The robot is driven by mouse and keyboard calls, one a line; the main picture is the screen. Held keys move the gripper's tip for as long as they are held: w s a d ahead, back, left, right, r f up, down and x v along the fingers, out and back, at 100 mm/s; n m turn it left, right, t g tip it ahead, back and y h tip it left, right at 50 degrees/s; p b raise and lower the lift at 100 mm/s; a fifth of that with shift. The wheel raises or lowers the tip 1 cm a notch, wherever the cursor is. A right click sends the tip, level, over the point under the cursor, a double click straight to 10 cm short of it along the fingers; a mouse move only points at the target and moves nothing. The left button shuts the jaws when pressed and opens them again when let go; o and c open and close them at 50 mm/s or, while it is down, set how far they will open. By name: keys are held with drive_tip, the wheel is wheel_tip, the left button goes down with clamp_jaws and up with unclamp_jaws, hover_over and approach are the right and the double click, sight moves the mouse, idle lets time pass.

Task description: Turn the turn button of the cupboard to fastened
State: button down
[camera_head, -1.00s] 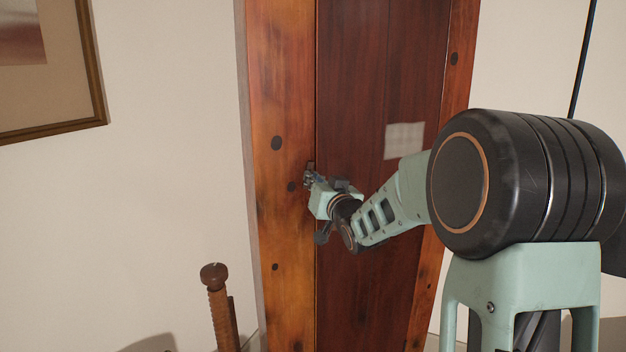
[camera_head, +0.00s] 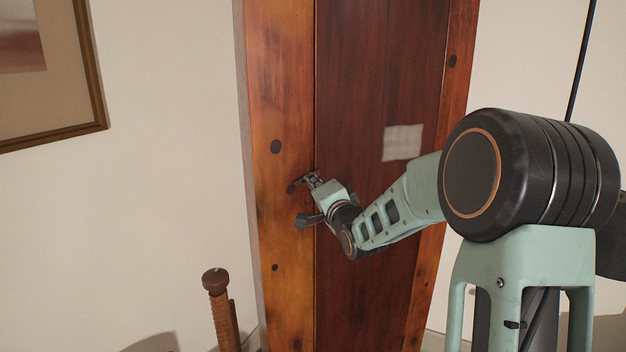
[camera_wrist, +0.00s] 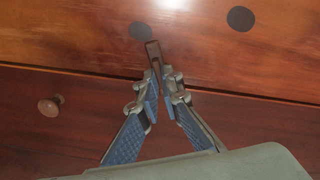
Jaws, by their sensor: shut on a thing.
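The cupboard has a dark red door (camera_head: 362,290) beside an orange-brown frame post (camera_head: 280,235). The turn button (camera_wrist: 153,50) is a small brown bar, seen in the wrist view with one end over the post and the other between my fingertips. It is small and partly hidden by my gripper in the head view. My gripper (camera_head: 312,181) is at the seam between post and door; its blue-padded fingers (camera_wrist: 160,88) are closed on the button's near end in the wrist view. The door looks flush with the post.
A round wooden knob (camera_wrist: 50,106) sticks out of the door near my fingers. Dark round spots (camera_head: 276,146) mark the post. A wooden post with a rounded top (camera_head: 216,283) stands at lower left. A framed picture (camera_head: 100,80) hangs on the wall at left.

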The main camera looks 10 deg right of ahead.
drive_tip(key=m+p, duration=0.1)
drive_tip(key=m, duration=0.3)
drive_tip(key=shift+m+p, duration=0.3)
drive_tip(key=shift+p, duration=0.05)
idle(0.4)
drive_tip(key=c, duration=2.1)
unclamp_jaws()
drive_tip(key=s, duration=0.4)
drive_tip(key=s+d, duration=0.1)
drive_tip(key=s, duration=0.3)
drive_tip(key=s+d, duration=0.1)
drive_tip(key=s, duration=0.3)
drive_tip(key=shift+w, duration=0.1)
